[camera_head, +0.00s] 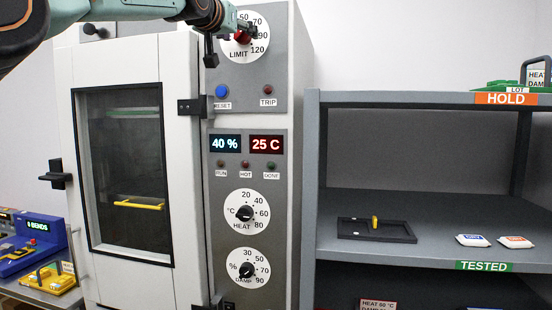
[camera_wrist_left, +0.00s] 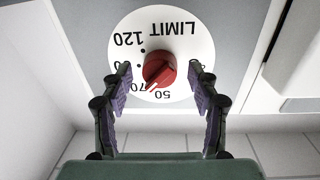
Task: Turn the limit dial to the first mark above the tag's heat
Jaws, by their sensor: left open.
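The limit dial (camera_head: 257,50) is a white disc with a red knob (camera_head: 243,37) on the upper panel. In the left wrist view the dial (camera_wrist_left: 190,45) appears upside down, and the knob (camera_wrist_left: 159,69) has a white line pointing down-left, near the 70; its exact mark is unclear. My left gripper (camera_wrist_left: 163,75) is open, one finger on each side of the knob, with gaps between. A tag (camera_head: 378,304) low on the shelf reads heat 60 °C; its lower line is cut off. Another tag (camera_head: 536,77) on the hold shelf shows heat, its number unreadable. My right gripper is out of view.
Below the dial are a blue reset button (camera_head: 222,91), displays of 40 % and 25 C, a heat dial (camera_head: 246,213) and a damp dial (camera_head: 248,270). The chamber door (camera_head: 180,200) is left of them. A grey shelf (camera_head: 420,98) with a black tray (camera_head: 345,233) stands right.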

